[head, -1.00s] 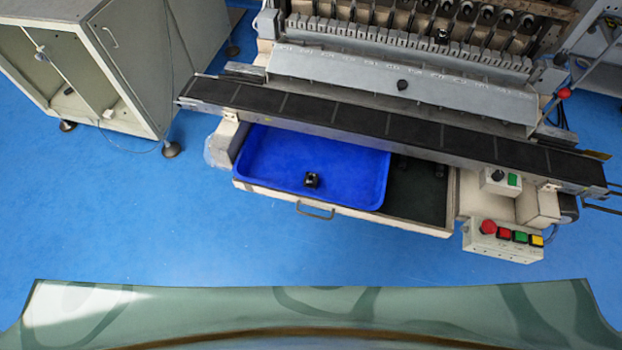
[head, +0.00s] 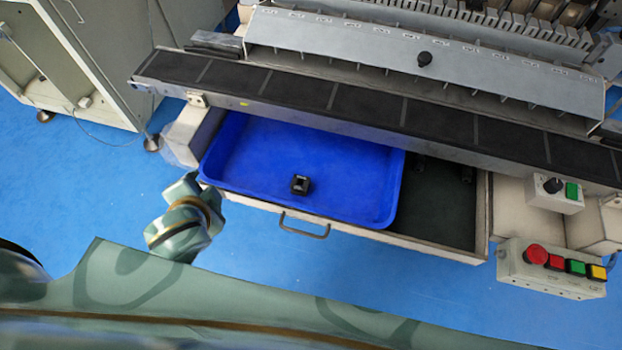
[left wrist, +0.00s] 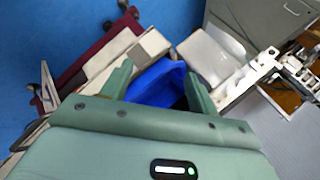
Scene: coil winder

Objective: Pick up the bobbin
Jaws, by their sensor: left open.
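The bobbin (head: 301,185), a small dark block-like piece with a lighter opening on top, lies in the blue tray (head: 240,185) near its front edge in the head view. My left gripper (left wrist: 157,70) is open and empty in the left wrist view. Its two green fingers stand apart, with the blue tray (left wrist: 155,82) showing between and beyond them. I cannot make out the bobbin in the left wrist view. In the head view, part of my left arm is at the tray's left front, apart from the bobbin. My right gripper is not in view.
The tray sits in an open drawer (head: 445,212) with a metal handle (head: 304,226). A black conveyor belt (head: 370,112) runs behind it. A button box (head: 550,268) stands at the right, and a grey cabinet (head: 100,60) at the left. Blue floor is clear in front.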

